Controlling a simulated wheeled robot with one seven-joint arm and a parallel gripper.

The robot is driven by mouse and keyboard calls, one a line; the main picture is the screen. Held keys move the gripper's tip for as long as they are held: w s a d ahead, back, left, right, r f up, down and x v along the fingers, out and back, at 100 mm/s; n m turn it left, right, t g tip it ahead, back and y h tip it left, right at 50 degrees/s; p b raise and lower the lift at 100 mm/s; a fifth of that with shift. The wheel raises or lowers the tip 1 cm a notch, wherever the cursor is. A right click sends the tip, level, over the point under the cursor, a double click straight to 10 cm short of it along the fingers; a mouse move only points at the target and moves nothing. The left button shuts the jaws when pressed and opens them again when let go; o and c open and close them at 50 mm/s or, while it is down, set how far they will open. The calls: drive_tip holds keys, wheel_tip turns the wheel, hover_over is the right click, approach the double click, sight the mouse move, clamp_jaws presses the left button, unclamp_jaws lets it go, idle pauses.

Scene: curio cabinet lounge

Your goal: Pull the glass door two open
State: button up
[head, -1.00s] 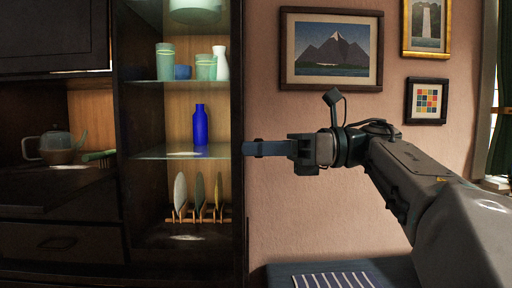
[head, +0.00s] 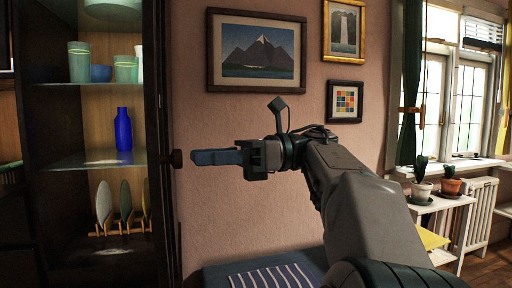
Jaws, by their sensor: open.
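The cabinet's glass-fronted section stands at the left in the head view. The glass door (head: 160,90) has a dark frame along its right side. A small dark round knob (head: 176,158) sits on that side at mid height. My gripper (head: 197,157) points left, its tips just right of the knob at about the same height. A narrow gap shows between the tips and the knob, and nothing is seen between the fingers. The fingers overlap in this side view. I cannot tell whether the door is shut or slightly ajar.
Behind the door are a blue bottle (head: 123,130), green cups (head: 78,62) and upright plates (head: 104,206) on shelves. A dark surface with a striped cloth (head: 272,276) lies below my arm. A plant shelf (head: 434,206) stands at the right by the window.

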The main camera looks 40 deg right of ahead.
drive_tip(key=p+v, duration=0.2)
drive_tip(key=v, duration=0.6)
drive_tip(key=shift+s+d, duration=0.15)
drive_tip(key=shift+d, duration=0.15)
drive_tip(key=shift+r, duration=0.1)
